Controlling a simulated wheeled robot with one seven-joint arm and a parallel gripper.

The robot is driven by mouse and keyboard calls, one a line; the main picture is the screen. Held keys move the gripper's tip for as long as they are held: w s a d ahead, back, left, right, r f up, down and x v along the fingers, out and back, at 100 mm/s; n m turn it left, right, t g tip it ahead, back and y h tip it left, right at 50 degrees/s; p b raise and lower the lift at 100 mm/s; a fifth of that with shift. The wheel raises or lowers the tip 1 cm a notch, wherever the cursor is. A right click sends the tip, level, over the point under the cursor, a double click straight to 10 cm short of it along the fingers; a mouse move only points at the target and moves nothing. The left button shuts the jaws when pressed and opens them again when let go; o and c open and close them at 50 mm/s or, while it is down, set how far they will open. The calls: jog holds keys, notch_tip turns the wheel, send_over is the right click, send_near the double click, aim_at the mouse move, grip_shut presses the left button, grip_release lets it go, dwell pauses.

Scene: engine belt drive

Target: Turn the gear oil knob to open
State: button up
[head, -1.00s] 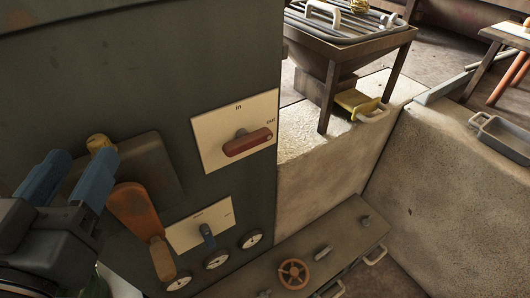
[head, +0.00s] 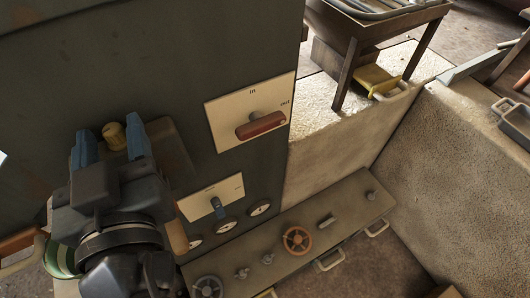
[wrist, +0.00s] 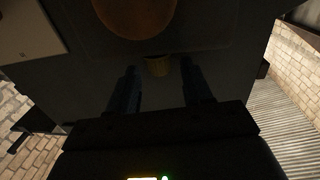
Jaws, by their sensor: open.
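A small yellow knob (head: 114,136) sits on a dark plate on the tall grey cabinet. I see no readable label on it, so I cannot confirm it is the gear oil knob. My gripper (head: 109,127) is open, with its two blue fingers on either side of the knob in the head view. In the dark wrist view, the yellow knob (wrist: 157,66) shows between the fingertips of my gripper (wrist: 158,72). I cannot tell whether either finger touches it. My gripper hides the lower part of the dark plate in the head view.
An in/out panel with a red handle (head: 261,125) is to the right. Below it are a blue lever (head: 217,208) and round gauges. An orange rounded part (wrist: 137,15) is close to the knob in the wrist view. A low box carries an orange valve wheel (head: 297,240).

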jog(key=shift+w+d+r+n+g+y+p, duration=0.15)
jog(key=shift+n+g+y+p, duration=0.5)
jog(key=shift+y+p, duration=0.5)
jog(key=shift+s+d+r+n+g+y+p, duration=0.15)
jog(key=shift+n+g+y+p, duration=0.5)
jog(key=shift+p, duration=0.85)
jog(key=shift+w+f+n+g+y+p, duration=0.15)
jog(key=shift+n+g+y+p, duration=0.4)
jog(key=shift+p, duration=0.6)
jog(key=shift+y+p, duration=0.25)
jog(key=shift+p, duration=0.1)
